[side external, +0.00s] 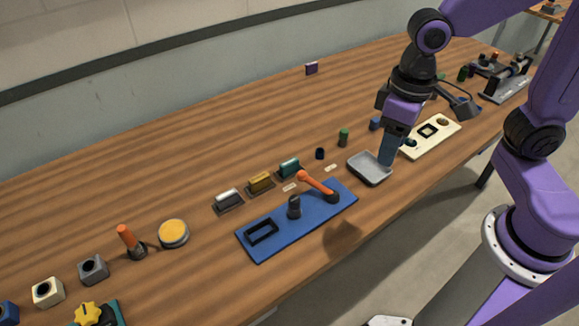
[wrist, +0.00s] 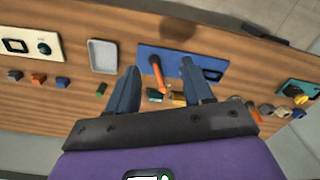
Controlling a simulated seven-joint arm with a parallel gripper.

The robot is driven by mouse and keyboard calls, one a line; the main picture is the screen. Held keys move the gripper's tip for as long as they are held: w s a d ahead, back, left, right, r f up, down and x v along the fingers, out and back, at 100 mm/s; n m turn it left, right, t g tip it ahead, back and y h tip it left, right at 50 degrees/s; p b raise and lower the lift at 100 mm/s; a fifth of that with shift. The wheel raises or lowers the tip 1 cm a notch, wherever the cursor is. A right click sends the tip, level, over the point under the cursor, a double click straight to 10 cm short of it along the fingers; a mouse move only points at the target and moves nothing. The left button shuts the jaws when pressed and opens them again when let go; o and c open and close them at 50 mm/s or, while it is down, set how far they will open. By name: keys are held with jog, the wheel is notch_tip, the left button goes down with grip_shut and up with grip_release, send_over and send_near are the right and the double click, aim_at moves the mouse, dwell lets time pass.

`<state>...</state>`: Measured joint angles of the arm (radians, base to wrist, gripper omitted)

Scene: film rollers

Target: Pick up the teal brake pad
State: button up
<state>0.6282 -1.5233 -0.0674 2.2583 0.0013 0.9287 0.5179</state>
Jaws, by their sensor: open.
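The teal brake pad (side external: 289,168) is a small teal block standing on a dark base, at the right end of a short row with a yellow block (side external: 260,182) and a whitish block (side external: 228,198). In the wrist view the teal pad (wrist: 155,96) shows small between my fingers, close to the yellow block (wrist: 178,99). My gripper (side external: 388,160) is open and empty. In the side view it points down and appears in front of the right end of the grey tray, well right of the pad. In the wrist view its fingers (wrist: 160,68) are spread apart.
A blue board (side external: 275,238) with an orange-handled lever (side external: 318,184) lies in front of the row. The grey tray (side external: 357,168), green cylinder (side external: 343,137) and cream board (side external: 445,137) are to the right. The table behind the row is largely clear.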

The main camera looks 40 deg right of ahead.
jog(key=w+a+f+m, duration=0.1)
jog(key=w+a+m, duration=0.1)
jog(key=w+m, duration=0.5)
jog(key=w+a+f+m, duration=0.1)
jog(key=w+a+m, duration=0.2)
jog(key=w+m, duration=0.35)
jog(key=m, duration=0.9)
send_over(289, 162)
jog(key=f, duration=1.6)
jog(key=shift+w, duration=0.2)
jog(key=shift+s+d+f, duration=0.1)
jog(key=shift+s+f, duration=0.05)
jog(key=shift+f, duration=2.4)
grip_shut()
